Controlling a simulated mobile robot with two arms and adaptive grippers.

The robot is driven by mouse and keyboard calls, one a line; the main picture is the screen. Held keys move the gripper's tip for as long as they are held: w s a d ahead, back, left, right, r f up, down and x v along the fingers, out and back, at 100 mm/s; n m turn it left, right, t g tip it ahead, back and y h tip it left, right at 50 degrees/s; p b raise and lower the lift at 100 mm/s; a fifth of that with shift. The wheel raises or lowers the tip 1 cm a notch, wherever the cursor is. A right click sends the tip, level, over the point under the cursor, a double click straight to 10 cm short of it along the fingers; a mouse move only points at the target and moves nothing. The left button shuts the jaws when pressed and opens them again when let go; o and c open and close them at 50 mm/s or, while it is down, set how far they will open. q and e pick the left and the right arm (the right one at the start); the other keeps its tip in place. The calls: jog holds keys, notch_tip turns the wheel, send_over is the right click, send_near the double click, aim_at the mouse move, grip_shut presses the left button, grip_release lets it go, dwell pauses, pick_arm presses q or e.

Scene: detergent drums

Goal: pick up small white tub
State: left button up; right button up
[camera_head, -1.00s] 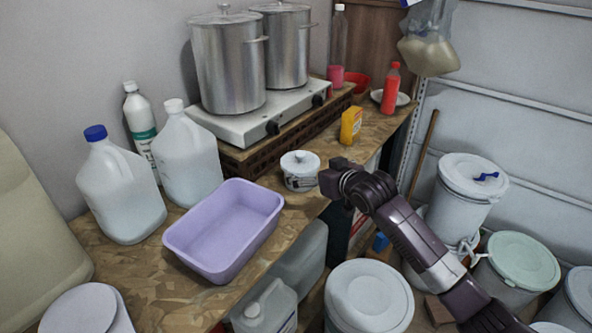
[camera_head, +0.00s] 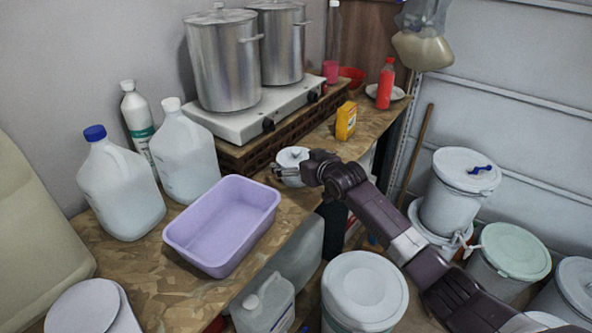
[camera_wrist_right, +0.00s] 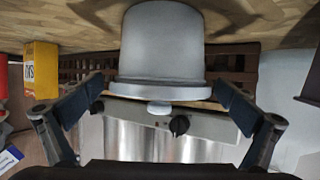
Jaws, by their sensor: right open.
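The small white tub (camera_head: 292,157) with a knobbed lid stands on the wooden counter (camera_head: 180,290), just behind the purple basin and in front of the stove. My right gripper (camera_head: 290,173) is open at the tub, and its fingers and wrist hide part of the tub's lower side. In the right wrist view the picture is upside down, and the tub (camera_wrist_right: 162,42) shows between and beyond the two spread fingers (camera_wrist_right: 158,88). I cannot tell whether the fingers touch it. My left gripper is not in view.
A purple basin (camera_head: 222,226) stands left of the gripper. A yellow box (camera_head: 346,121) stands right of the tub. The stove (camera_head: 240,122) with two steel pots is behind it. White jugs (camera_head: 122,190) are at the left, and lidded drums (camera_head: 365,290) stand below the counter.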

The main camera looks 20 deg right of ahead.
jog(key=c, duration=1.2)
jog(key=shift+o, duration=0.2)
